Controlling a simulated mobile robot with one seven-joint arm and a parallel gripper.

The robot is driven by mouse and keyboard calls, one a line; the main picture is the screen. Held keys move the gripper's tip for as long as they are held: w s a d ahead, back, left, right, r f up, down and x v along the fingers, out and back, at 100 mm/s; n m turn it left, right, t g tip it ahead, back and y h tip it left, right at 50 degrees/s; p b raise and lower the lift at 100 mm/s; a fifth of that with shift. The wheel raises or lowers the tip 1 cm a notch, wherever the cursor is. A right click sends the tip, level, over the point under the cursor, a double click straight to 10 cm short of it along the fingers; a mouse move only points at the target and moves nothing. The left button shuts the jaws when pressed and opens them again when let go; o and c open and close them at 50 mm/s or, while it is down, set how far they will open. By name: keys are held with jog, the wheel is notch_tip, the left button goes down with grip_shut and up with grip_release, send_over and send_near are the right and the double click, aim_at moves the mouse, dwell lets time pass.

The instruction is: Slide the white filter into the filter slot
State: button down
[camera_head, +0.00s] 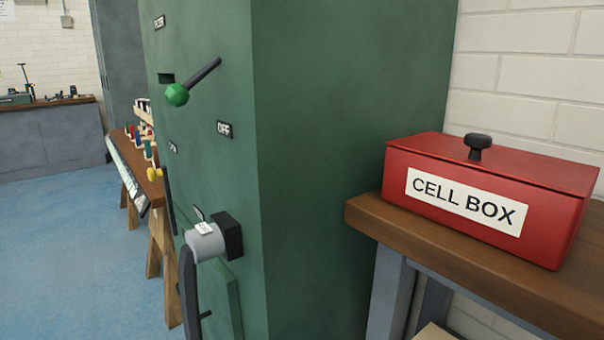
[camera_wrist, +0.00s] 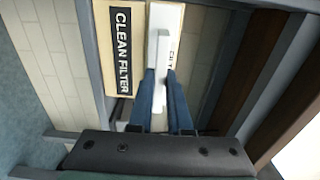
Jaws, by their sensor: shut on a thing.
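The white filter (camera_wrist: 159,48) is a slim white piece in the upper middle of the wrist view. My gripper (camera_wrist: 159,75) has two blue fingers, one on each side of the filter, shut on it. The filter is in front of a pale tan box or board with a "CLEAN FILTER" label (camera_wrist: 123,50) to its left. I cannot tell whether the filter touches this box. My gripper and the filter are not visible in the head view. I cannot identify the filter slot in either view.
In the head view a green cabinet (camera_head: 320,150) fills the middle, with a green-knobbed lever (camera_head: 178,95). A red cell box (camera_head: 520,165) stands on a wooden bench (camera_head: 410,236) at the right. Blue floor (camera_head: 70,250) is clear at the left.

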jog(key=shift+s+a+p, duration=0.45)
jog(key=shift+a+p, duration=0.05)
jog(key=shift+a, duration=0.1)
dwell(0.5)
jog(key=p+v, duration=0.3)
jog(key=v, duration=0.8)
jog(key=shift+s+a, duration=0.2)
dwell(1.1)
